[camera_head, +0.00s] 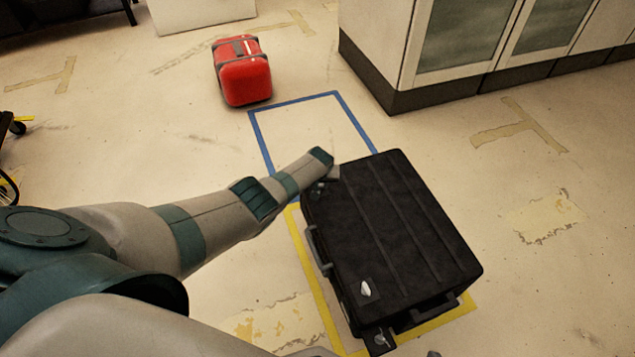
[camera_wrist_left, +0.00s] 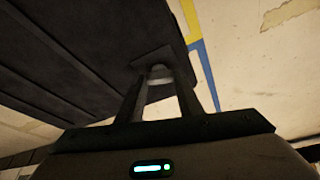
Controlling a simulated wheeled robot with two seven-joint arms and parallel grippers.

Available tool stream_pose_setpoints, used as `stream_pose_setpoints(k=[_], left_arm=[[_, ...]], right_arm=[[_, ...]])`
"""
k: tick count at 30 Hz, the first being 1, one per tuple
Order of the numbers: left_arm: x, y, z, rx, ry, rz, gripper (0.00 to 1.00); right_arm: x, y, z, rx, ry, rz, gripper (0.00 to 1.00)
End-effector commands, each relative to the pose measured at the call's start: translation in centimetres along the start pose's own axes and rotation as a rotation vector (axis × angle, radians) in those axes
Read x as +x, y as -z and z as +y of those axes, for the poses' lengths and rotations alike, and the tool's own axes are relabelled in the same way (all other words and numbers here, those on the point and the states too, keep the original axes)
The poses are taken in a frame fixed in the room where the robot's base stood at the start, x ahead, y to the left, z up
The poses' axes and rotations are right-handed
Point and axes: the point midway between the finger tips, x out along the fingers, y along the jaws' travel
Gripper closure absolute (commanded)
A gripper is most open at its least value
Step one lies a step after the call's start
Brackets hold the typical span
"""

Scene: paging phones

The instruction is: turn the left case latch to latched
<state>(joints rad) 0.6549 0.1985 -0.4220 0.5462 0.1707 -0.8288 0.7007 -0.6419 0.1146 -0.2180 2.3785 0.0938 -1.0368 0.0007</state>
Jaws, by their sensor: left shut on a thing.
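A black case (camera_head: 400,220) with a ribbed lid lies on the floor inside a yellow taped outline. My left gripper (camera_head: 327,180) reaches its far left corner. In the left wrist view, my left gripper (camera_wrist_left: 160,88) has its fingers closed on a small pale latch knob (camera_wrist_left: 160,73), on a dark plate at the case's edge (camera_wrist_left: 85,80). Fingers hide part of the knob, and I cannot tell how far it is turned. A second pale latch knob (camera_head: 365,289) sits free on the near left corner of the lid. My right gripper is not in view.
A red case (camera_head: 243,72) stands on the floor beyond a blue taped outline (camera_head: 315,96). A cabinet with glass doors (camera_head: 465,40) is at the back right. The case's side handle (camera_head: 317,248) sticks out on its left. Floor to the right is clear.

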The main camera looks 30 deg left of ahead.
Motion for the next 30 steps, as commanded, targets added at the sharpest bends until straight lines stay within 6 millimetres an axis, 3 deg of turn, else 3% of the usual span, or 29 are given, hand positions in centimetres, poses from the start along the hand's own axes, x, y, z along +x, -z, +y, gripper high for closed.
stream_pose_setpoints(k=[13, 19, 30], left_arm=[[0.1, 0.1, 0.3, -0.28, 0.114, 0.001, 0.9], [0.0, 0.1, 0.3, -0.321, 0.133, 0.001, 0.9], [0.0, 0.2, 0.3, -0.329, 0.135, 0.001, 0.9]], right_arm=[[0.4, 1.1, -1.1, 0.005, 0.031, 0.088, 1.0], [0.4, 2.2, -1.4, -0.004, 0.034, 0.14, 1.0], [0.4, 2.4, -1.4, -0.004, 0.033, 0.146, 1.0]])
